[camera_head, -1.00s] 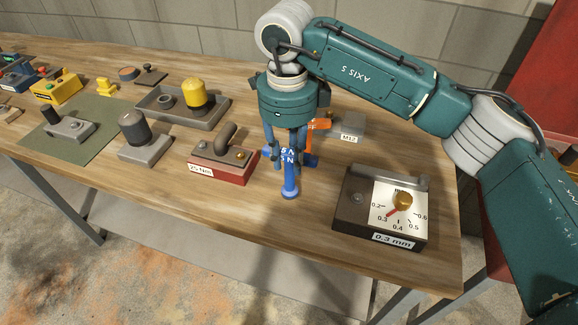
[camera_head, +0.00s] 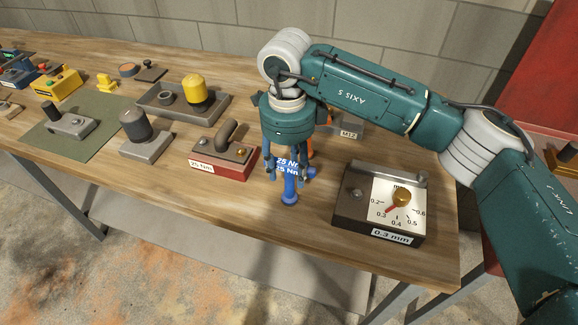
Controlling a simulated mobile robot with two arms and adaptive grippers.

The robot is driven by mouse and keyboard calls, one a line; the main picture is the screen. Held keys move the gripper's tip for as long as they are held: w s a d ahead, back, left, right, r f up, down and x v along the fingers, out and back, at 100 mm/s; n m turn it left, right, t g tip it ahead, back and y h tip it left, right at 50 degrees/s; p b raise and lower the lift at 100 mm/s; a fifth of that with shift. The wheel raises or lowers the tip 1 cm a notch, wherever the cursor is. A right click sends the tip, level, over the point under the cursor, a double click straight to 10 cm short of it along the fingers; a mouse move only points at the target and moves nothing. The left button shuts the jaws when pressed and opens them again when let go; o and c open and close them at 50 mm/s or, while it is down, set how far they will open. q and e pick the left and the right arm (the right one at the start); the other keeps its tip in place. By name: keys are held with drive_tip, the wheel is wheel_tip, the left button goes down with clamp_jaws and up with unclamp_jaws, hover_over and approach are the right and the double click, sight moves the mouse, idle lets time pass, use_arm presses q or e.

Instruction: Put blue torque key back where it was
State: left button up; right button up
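The blue torque key (camera_head: 289,186) hangs roughly upright below my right gripper (camera_head: 288,172), with its white "25 Nm" label facing the camera. The gripper's fingers are shut around its upper part. Its lower end shows over the table; I cannot tell whether it touches the wood. A red block (camera_head: 226,168) with a grey top, a dark curved handle and a "25 Nm" label stands left of the key. My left gripper is not in view.
A gauge box (camera_head: 349,207) marked "0.3 mm" stands right of the key. A grey block (camera_head: 351,127) marked "M12" and an orange item (camera_head: 310,148) are behind my gripper, partly hidden. A grey tray (camera_head: 219,108) is farther left. Table front is clear.

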drive_tip(key=shift+r, duration=0.15)
wheel_tip(320, 180, up, 12)
drive_tip(key=b, duration=0.2)
drive_tip(key=shift+s+b, duration=0.2)
drive_tip(key=shift+b, duration=0.1)
